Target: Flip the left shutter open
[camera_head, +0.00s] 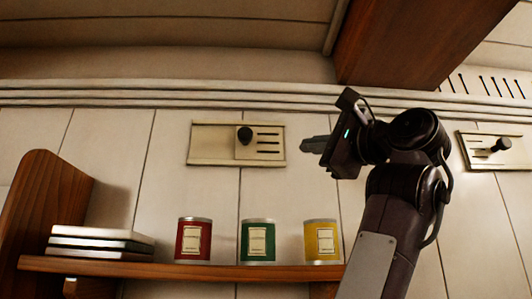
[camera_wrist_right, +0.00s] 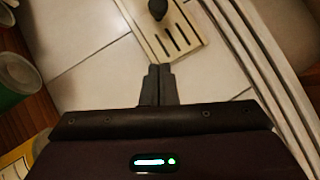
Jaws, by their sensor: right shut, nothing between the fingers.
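The left shutter (camera_head: 258,142) is a small cream plate with a dark round knob (camera_head: 244,135) and horizontal slots, set on a long cream backing plate (camera_head: 208,143) on the wall. The knob sits near the middle of the backing plate, and the slotted part covers its right half. My right gripper (camera_head: 308,145) is shut and empty, just right of the backing plate and apart from it. In the right wrist view the shut fingers (camera_wrist_right: 158,82) point towards the slotted plate (camera_wrist_right: 178,35), with the knob (camera_wrist_right: 157,8) at the top edge. My left gripper is not in view.
A second shutter (camera_head: 490,150) with a knob is on the wall at the right. Below, a wooden shelf (camera_head: 170,268) holds red (camera_head: 194,241), green (camera_head: 257,242) and yellow (camera_head: 321,241) tins and stacked books (camera_head: 98,243). A wooden beam (camera_head: 415,40) hangs above my right arm.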

